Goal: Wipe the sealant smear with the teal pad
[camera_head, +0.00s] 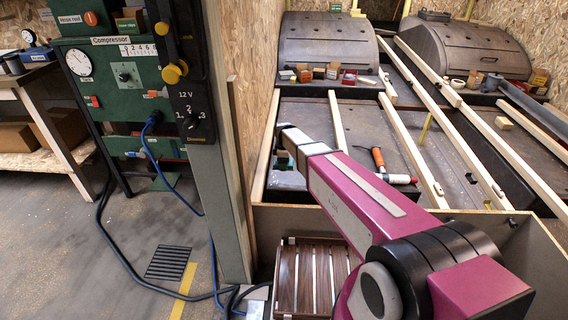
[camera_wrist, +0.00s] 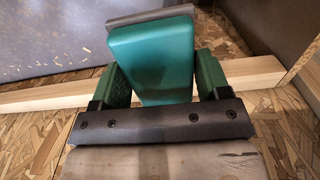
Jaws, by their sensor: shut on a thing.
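The teal pad (camera_wrist: 152,62) is a block with a grey strip along its far edge. My gripper (camera_wrist: 158,80) is shut on it, with one green finger on each side. In the head view my magenta arm reaches into the wood-framed bay and hides most of the gripper and pad. Pale specks and streaks mark a grey panel (camera_wrist: 55,40) at the upper left of the wrist view; I cannot tell whether these are the sealant smear. No clear contact between pad and panel shows.
A pale wooden batten (camera_wrist: 50,98) crosses behind the pad, over chipboard. In the head view, battens (camera_head: 410,150) divide the bay. An orange-handled tool (camera_head: 378,160) and a white roll (camera_head: 398,179) lie in it. Two dark wheel arches (camera_head: 328,45) stand behind. A compressor panel (camera_head: 125,75) and post stand left.

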